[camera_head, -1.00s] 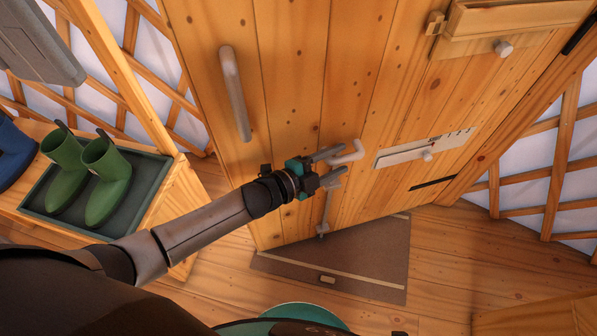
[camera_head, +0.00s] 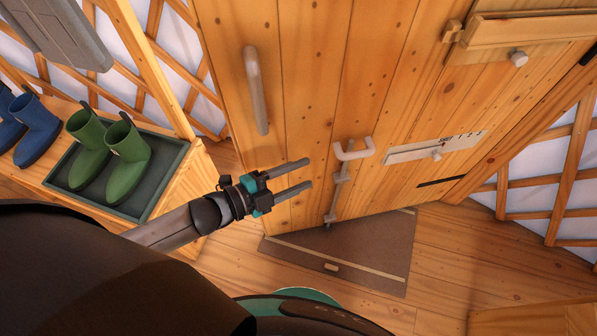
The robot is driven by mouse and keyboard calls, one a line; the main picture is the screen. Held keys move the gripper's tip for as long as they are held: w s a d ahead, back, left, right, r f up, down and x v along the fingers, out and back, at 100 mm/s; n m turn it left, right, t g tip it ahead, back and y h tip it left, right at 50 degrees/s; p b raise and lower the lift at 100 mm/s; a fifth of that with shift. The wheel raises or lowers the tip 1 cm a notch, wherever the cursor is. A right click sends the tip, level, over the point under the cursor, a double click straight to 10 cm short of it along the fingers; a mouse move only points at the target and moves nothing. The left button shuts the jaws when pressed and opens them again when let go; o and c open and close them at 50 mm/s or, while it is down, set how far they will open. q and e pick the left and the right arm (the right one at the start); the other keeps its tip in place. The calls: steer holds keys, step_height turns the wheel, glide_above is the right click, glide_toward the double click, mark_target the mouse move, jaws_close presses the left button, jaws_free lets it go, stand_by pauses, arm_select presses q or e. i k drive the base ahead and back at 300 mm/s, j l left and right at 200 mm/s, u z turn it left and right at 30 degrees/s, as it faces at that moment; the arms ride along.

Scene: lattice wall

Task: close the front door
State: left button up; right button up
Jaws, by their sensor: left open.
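The front door (camera_head: 312,95) is a tall panel of wooden planks in the middle of the view. It stands at an angle, with a gap at its left edge beside the wooden post. A long grey pull handle (camera_head: 256,90) is upright on its left part. Lower down is a pale lever-like hook (camera_head: 354,151) with a vertical bolt rod (camera_head: 334,203) below it. My left gripper (camera_head: 308,174) is open and empty, its two fingers pointing right in front of the door's lower part, left of the hook. Whether the fingers touch the door is unclear. My right gripper is not in view.
A brown mat (camera_head: 350,252) lies on the floor under the door. Green boots (camera_head: 125,160) stand in a dark tray (camera_head: 170,165) on a wooden bench at left, with blue boots (camera_head: 38,130) beside them. Lattice wall (camera_head: 560,185) is at right.

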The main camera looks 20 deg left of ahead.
mark_target(292, 80)
steer(key=k+j, duration=0.75)
steer(key=j, duration=0.25)
